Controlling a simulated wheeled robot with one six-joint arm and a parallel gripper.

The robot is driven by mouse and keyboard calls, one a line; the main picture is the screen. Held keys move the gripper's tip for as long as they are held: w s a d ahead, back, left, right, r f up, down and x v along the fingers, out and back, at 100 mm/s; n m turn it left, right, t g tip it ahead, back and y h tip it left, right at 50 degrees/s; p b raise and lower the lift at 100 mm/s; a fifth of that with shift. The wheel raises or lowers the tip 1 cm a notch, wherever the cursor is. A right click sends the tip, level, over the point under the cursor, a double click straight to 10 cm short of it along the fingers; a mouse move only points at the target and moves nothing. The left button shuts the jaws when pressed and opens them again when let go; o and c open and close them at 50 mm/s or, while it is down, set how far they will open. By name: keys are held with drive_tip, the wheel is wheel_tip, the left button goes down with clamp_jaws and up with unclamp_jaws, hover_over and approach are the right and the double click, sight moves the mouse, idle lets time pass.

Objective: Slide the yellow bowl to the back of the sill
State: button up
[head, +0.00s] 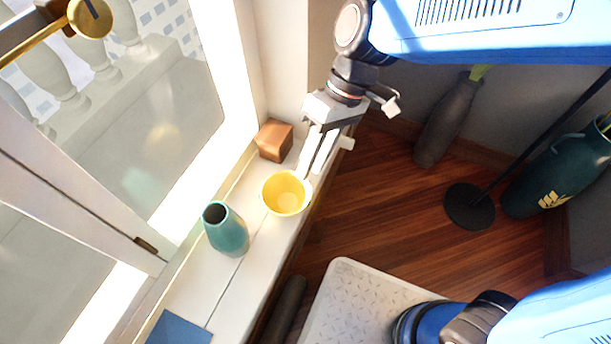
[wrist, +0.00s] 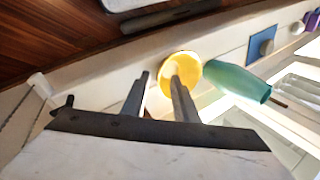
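The yellow bowl (head: 286,196) stands upright on the white sill (head: 263,252), near its front, room-side edge. It looks empty. The back of the sill is along the window, to the left in the head view. My gripper (head: 309,174) points down at the bowl's upper-right rim, with its fingers apart. In the wrist view my gripper (wrist: 160,75) shows a clear gap between the fingers, and one finger overlaps the yellow bowl (wrist: 189,62). I cannot tell whether that finger touches the rim or is just in front of it.
A brown wooden block (head: 272,143) sits on the sill above the bowl, and a teal vase (head: 229,235) stands close at its lower left. A blue flat square (head: 180,329) lies further down the sill. The window frame (head: 190,205) bounds the back.

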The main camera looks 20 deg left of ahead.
sight(287, 197)
drive_tip(key=shift+x, duration=2.3)
clamp_jaws()
